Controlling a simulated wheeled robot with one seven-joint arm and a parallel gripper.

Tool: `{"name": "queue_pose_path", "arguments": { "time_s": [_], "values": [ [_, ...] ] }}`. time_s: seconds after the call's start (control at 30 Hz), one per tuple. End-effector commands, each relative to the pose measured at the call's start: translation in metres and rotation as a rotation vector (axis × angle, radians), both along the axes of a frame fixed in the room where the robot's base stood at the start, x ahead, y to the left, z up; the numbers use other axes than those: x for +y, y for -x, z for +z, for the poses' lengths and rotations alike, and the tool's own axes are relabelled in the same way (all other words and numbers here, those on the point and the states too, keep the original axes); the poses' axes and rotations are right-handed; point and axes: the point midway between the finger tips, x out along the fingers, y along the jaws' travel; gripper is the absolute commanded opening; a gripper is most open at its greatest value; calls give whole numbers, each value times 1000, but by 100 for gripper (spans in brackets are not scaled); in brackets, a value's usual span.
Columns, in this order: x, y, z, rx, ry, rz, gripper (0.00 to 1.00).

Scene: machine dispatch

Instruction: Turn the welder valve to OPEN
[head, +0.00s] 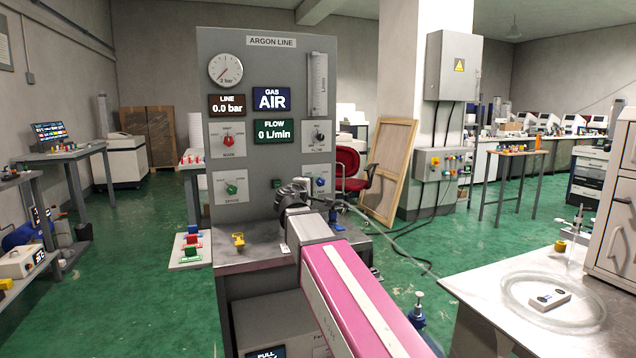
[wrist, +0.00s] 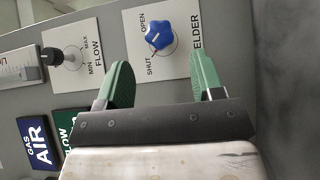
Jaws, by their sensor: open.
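The welder valve is a blue lobed knob (wrist: 160,36) on a white plate of the grey panel, with OPEN and SHUT printed beside it in the wrist view. A pale mark on the knob appears to face the SHUT side. In the head view the blue knob (head: 320,183) shows at the panel's lower right, just beyond my arm's end. My gripper (wrist: 160,76) has its two green fingers spread apart and empty. In the wrist view the knob appears ahead of the gap between them; I cannot tell the exact distance.
The ARGON LINE panel (head: 270,145) also carries a red knob (head: 229,141), a green knob (head: 231,188) and a black flow knob (head: 319,136), close by the valve. Displays read 0.0 bar, AIR and 0 L/min. A yellow valve (head: 238,239) stands on the bench below.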

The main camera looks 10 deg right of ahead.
Motion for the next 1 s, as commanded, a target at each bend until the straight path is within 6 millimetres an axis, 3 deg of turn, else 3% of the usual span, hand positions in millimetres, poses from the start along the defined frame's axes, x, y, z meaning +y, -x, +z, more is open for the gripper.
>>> {"name": "queue_pose_path", "arguments": {
  "time_s": [0.27,0.6,0.97,1.0],
  "values": [
    [-10,-17,0,1,-1,-2,61],
    [-37,-57,1,-1,-1,-1,61],
    [-42,-62,0,0,0,0,61],
    [-42,-62,0,0,0,0,48]
  ]
}}
